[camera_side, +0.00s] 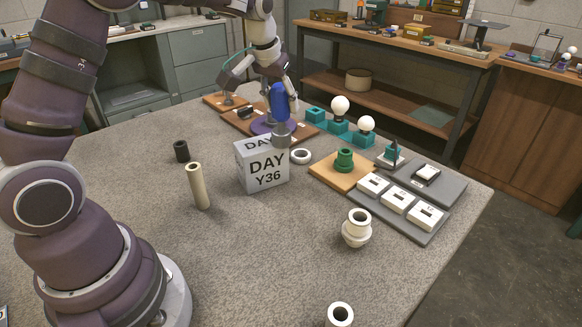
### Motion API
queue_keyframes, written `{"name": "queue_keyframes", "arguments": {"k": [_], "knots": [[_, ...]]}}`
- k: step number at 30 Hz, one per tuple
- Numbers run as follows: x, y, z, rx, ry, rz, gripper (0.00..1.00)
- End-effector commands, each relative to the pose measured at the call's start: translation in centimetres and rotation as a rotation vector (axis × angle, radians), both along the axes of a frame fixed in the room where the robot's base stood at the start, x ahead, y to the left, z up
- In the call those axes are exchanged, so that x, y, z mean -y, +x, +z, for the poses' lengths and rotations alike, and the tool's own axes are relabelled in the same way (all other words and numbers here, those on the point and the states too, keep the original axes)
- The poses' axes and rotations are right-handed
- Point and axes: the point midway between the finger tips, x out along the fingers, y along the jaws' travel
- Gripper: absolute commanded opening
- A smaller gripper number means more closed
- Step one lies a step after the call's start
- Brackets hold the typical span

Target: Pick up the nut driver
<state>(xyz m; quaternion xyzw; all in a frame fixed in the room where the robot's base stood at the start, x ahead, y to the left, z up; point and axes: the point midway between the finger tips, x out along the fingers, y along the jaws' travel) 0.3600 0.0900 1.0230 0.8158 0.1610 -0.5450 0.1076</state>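The nut driver appears to be the tool with the blue handle (279,103), seen behind the white block near the middle of the side view. It is upright, with a grey round part (282,134) below the handle. My gripper (289,98) points down right at the blue handle, partly hidden behind it. I cannot tell whether the fingers touch the handle or are open around it.
A white block marked DAY Y36 (262,166) stands just in front. A white ring (300,156), a beige tube (198,186) and a black cup (181,151) are nearby. Bulbs in teal holders (340,107) and a grey tray of white modules (398,200) lie right.

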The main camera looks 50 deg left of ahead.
Motion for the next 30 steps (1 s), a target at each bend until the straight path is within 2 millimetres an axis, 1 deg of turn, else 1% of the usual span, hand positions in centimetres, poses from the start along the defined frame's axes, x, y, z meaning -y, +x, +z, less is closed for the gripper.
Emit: {"name": "queue_keyframes", "arguments": {"k": [1, 6, 8, 9, 16, 19, 23, 26, 30], "knots": [[0.0, 0.0, 0.0, 0.0, 0.0, 0.0, 0.32], [0.0, 0.0, 0.0, 0.0, 0.0, 0.0, 0.1], [0.0, 0.0, 0.0, 0.0, 0.0, 0.0, 0.02], [0.0, 0.0, 0.0, 0.0, 0.0, 0.0, 0.0], [0.0, 0.0, 0.1, 0.001, 0.0, 0.0, 0.0], [0.0, 0.0, 0.6, 0.001, 0.0, 0.0, 0.0], [0.0, 0.0, 2.1, 0.004, 0.001, 0.0, 0.0], [0.0, 0.1, 3.8, 0.006, 0.002, -0.001, 0.0], [0.5, -1.9, 3.9, 0.001, 0.0, 0.0, 0.0]]}}
